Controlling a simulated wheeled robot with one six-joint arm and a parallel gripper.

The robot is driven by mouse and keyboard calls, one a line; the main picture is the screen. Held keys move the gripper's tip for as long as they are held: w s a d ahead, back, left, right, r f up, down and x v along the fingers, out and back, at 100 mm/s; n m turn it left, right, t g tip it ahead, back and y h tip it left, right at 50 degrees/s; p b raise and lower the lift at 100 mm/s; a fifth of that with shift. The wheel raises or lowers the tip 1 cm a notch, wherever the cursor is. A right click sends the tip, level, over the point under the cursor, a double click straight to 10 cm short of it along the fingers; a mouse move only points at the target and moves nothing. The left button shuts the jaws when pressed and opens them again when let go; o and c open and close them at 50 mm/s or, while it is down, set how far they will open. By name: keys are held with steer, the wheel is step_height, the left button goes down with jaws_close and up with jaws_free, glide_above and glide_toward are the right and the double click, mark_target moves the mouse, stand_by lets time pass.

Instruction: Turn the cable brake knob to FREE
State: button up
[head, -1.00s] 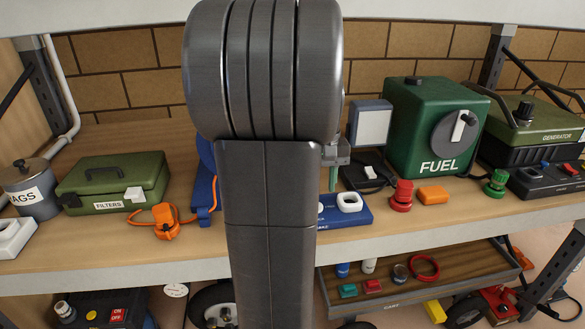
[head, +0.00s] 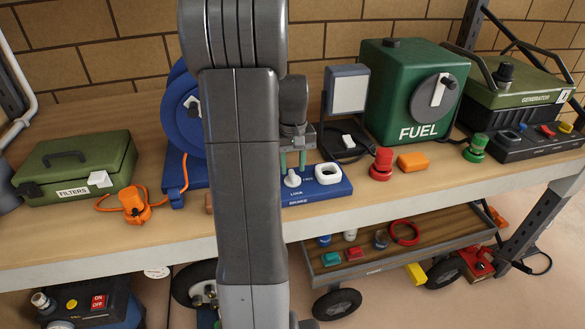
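The cable brake knob (head: 292,180) is a small white knob on the blue brake base (head: 335,188), near the front of the bench. LOCK is printed in front of the knob, and small lettering, probably FREE, sits to its right. Which way the knob points is too small to tell. My gripper (head: 293,160) hangs just above and behind the knob, pointing down. Its two green fingers are apart with nothing visible between them. They do not appear to touch the knob. My arm hides the left end of the base.
A white ring-shaped part (head: 328,174) sits on the base right of the knob. A blue cable reel (head: 180,115) stands left, partly behind my arm. A lamp (head: 347,90), a red knob (head: 381,165) and the green FUEL tank (head: 400,75) stand to the right.

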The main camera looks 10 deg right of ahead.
steer(key=shift+f, duration=1.15)
jaws_close()
